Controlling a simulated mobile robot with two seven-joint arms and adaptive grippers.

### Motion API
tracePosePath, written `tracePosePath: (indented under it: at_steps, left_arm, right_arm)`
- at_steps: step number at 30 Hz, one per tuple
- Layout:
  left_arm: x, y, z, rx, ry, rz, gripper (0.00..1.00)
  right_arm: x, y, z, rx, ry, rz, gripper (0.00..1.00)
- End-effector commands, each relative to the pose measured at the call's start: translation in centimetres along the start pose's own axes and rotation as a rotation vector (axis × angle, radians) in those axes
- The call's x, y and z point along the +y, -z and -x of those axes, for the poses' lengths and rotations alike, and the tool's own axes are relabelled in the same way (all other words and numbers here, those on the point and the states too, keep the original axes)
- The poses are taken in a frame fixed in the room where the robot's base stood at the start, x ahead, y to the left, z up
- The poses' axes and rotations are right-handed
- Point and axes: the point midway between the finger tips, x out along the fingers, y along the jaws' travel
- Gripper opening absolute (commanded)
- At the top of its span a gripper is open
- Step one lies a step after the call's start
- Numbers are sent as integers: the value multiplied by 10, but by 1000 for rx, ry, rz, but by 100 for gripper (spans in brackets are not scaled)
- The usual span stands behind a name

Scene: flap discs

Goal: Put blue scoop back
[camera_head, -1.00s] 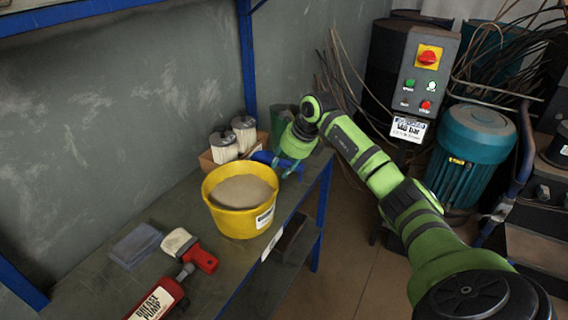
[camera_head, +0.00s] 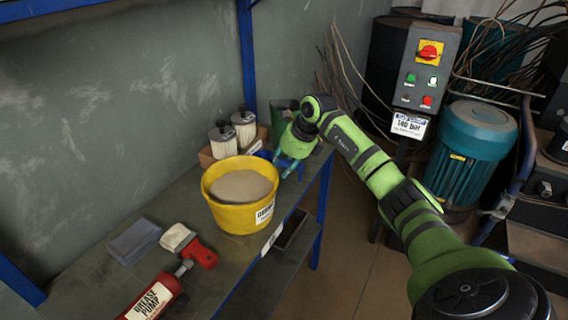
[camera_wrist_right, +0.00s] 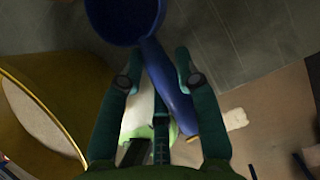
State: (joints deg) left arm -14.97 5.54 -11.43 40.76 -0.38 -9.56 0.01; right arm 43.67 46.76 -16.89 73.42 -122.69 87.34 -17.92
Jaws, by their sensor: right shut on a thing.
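The blue scoop (camera_head: 265,154) is just behind and to the right of the yellow bucket, partly hidden by the bucket and my gripper. In the right wrist view its round bowl (camera_wrist_right: 125,18) is at the top and its handle (camera_wrist_right: 172,92) runs down between my fingers. My right gripper (camera_head: 288,167) is shut on the handle; its fingers also show in the wrist view (camera_wrist_right: 160,62). The yellow bucket (camera_head: 236,216) holds a tan powdery material and stands on the bench beside my gripper. My left gripper is not in view.
A cardboard box (camera_head: 207,157) with two white filter cartridges (camera_head: 222,141) and a green container (camera_head: 281,116) stand behind the bucket. A red-handled brush (camera_head: 201,252), a grey pad (camera_head: 134,242) and a grease pump (camera_head: 158,297) lie at the front. A control post (camera_head: 424,78) stands right.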

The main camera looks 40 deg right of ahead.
Motion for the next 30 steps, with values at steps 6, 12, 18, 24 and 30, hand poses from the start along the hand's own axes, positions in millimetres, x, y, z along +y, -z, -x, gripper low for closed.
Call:
tracePosePath:
  at_steps: [6, 12, 18, 24, 30]
  left_arm:
    - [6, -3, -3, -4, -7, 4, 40]
    - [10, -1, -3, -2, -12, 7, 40]
    - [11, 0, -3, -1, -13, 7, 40]
    - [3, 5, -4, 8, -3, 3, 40]
    - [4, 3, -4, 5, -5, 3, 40]
  right_arm:
    - [0, 2, -5, 0, 0, 0, 0]
    - [0, 2, -5, 0, 0, -1, 60]
    - [0, 2, -5, 0, 0, 0, 60]
    - [-1, 2, 3, -2, 1, 0, 60]
    - [-2, 2, 40, -3, 5, 2, 60]
